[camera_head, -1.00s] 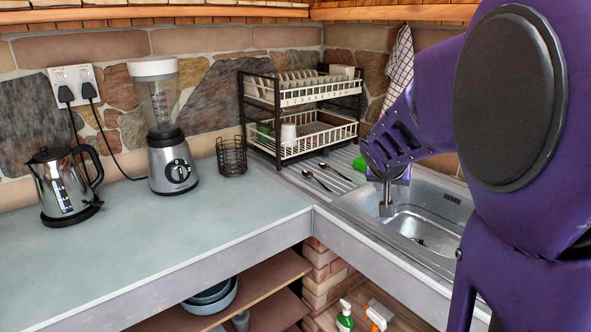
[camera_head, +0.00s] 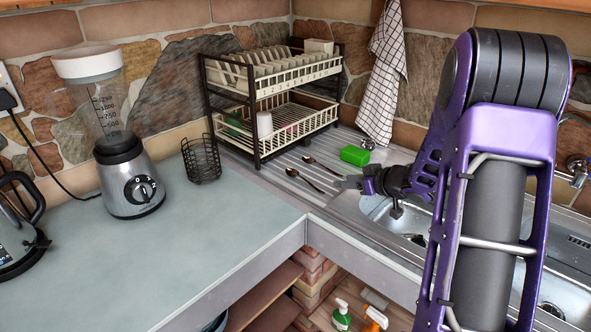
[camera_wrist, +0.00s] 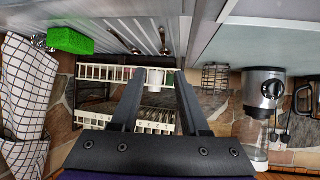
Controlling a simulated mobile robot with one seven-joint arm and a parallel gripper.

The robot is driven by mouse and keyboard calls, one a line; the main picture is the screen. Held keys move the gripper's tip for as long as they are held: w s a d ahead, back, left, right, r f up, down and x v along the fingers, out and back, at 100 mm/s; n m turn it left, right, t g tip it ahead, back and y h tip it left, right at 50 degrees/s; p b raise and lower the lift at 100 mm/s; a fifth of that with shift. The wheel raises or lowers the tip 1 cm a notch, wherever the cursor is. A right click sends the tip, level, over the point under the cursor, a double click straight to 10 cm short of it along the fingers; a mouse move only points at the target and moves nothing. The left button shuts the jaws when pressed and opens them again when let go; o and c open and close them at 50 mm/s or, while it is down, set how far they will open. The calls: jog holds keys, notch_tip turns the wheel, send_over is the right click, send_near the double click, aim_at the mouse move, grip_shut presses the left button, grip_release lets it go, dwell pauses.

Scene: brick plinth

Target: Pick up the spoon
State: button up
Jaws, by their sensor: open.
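Two dark metal spoons lie side by side on the ribbed drainboard left of the sink. In the head view the nearer spoon (camera_head: 293,173) and the farther spoon (camera_head: 309,160) have their bowls toward the rack and their handles toward my gripper (camera_head: 346,183). Both also show near the top of the wrist view, one spoon (camera_wrist: 135,49) left of the other spoon (camera_wrist: 164,47). My gripper is at the right of the spoons, by the sink's edge, apart from them. In the wrist view its fingers (camera_wrist: 157,78) are spread with nothing between them.
A green sponge (camera_head: 355,155) lies beyond the spoons. A two-tier dish rack (camera_head: 285,143) stands behind them, with a checked towel (camera_head: 381,75) hanging at right. A wire basket (camera_head: 202,160), blender (camera_head: 128,170) and kettle (camera_head: 14,235) stand left. The front counter is clear.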

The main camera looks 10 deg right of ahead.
jog(key=b, duration=0.1)
send_near(305, 179)
jog(key=shift+w+a+f, duration=0.15)
jog(key=shift+w+f, duration=0.6)
jog(key=shift+w, duration=0.15)
jog(key=shift+a+x, duration=0.15)
jog(key=shift+x, duration=1.2)
jog(key=shift+a+x, duration=0.2)
jog(key=shift+x, duration=1.15)
jog(key=shift+r, duration=0.2)
grip_shut()
